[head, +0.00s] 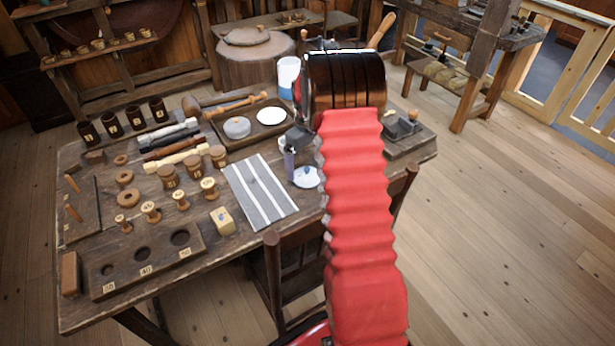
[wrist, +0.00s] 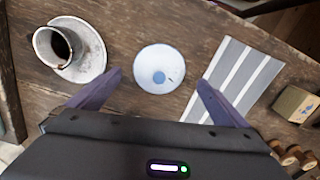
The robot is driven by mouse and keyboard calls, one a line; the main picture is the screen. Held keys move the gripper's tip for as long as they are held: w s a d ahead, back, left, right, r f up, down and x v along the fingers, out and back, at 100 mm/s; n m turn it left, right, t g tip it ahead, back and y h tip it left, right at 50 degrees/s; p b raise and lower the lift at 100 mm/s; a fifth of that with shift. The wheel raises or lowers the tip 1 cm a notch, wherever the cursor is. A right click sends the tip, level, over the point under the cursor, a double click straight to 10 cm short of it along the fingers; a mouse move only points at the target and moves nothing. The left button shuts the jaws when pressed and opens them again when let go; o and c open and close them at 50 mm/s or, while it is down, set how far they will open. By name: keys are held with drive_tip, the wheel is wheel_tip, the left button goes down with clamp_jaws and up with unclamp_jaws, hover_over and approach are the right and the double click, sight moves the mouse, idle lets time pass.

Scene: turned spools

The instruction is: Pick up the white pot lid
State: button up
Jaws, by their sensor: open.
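The white pot lid (wrist: 148,62) is a round white disc with a small blue-grey knob at its middle. It lies on the wooden table beyond my gripper in the wrist view. In the head view it shows as a white disc (head: 306,180) beside the grey striped cloth, partly covered by my arm. My gripper (wrist: 160,80) is open and empty, its two purple-grey fingers spread to the left and right of the lid's near part in the picture. In the head view one finger (head: 289,160) shows above and left of the lid; the rest is mostly hidden.
A grey striped cloth (wrist: 238,75) lies right of the lid, and a cup on a saucer (wrist: 95,62) stands left. A wooden block (wrist: 296,103) lies at the far right.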

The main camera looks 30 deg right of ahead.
sight(307, 168)
drive_tip(key=shift+f, duration=2.25)
drive_tip(key=c, duration=1.1)
drive_tip(key=shift+r, duration=0.1)
wheel_tip(307, 168, up, 10)
drive_tip(key=shift+f, duration=0.1)
